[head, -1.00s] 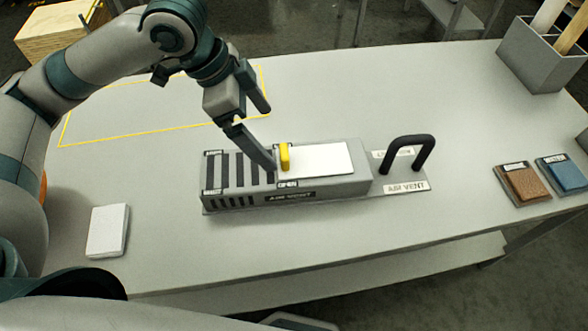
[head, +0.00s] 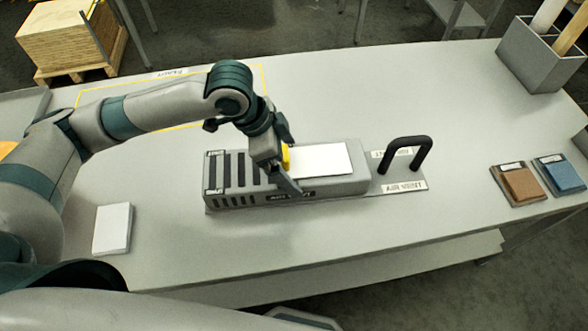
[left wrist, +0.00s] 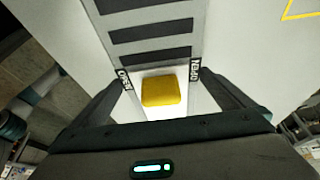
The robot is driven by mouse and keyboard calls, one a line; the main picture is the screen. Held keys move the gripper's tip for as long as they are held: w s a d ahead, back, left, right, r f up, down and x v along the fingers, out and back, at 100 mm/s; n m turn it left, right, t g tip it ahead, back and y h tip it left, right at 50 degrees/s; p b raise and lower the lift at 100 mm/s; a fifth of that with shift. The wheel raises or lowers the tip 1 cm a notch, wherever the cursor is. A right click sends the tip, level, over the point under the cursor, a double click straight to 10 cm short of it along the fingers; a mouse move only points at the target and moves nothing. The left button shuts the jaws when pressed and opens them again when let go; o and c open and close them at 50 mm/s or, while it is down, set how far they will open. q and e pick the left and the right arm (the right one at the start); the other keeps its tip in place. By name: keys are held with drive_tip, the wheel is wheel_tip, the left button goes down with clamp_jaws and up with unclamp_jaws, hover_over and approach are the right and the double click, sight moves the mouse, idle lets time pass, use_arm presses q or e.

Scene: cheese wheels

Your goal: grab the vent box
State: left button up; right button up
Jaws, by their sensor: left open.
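The vent box (head: 235,195) is a grey box with dark slots on its left half, a white panel on top and an "AIR VENT" label. It lies on the table with a black upright handle (head: 408,150) at its right end. A yellow knob (left wrist: 161,91) stands on its top beside the slots. My left gripper (head: 288,165) is open over the knob, which it partly hides in the head view. In the left wrist view the knob sits between the two spread fingers, with slots above it. I cannot tell whether a finger touches the box. My right gripper is not in view.
A white block (head: 113,228) lies at the table's left front. Brown (head: 520,184) and blue (head: 562,174) pads lie at the right. A grey bin (head: 535,60) with rods stands at the back right. A yellow outline (head: 265,80) marks the back left of the table.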

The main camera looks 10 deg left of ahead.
use_arm(q)
drive_tip(key=shift+d+f, duration=0.1)
drive_tip(key=shift+f, duration=0.05)
drive_tip(key=shift+d+f+p, duration=0.2)
drive_tip(key=shift+f+p, duration=0.05)
drive_tip(key=shift+p, duration=0.1)
drive_tip(key=x, duration=0.1)
drive_tip(key=p+x, duration=0.1)
drive_tip(key=x, duration=0.1)
drive_tip(key=shift+w+d, duration=0.15)
drive_tip(key=shift+w, duration=0.05)
drive_tip(key=shift+w+d+f, duration=0.1)
drive_tip(key=shift+d+f, duration=0.1)
drive_tip(key=shift+f, duration=0.4)
drive_tip(key=shift+r, duration=0.15)
drive_tip(key=c, duration=1.6)
drive_tip(key=shift+c, duration=0.2)
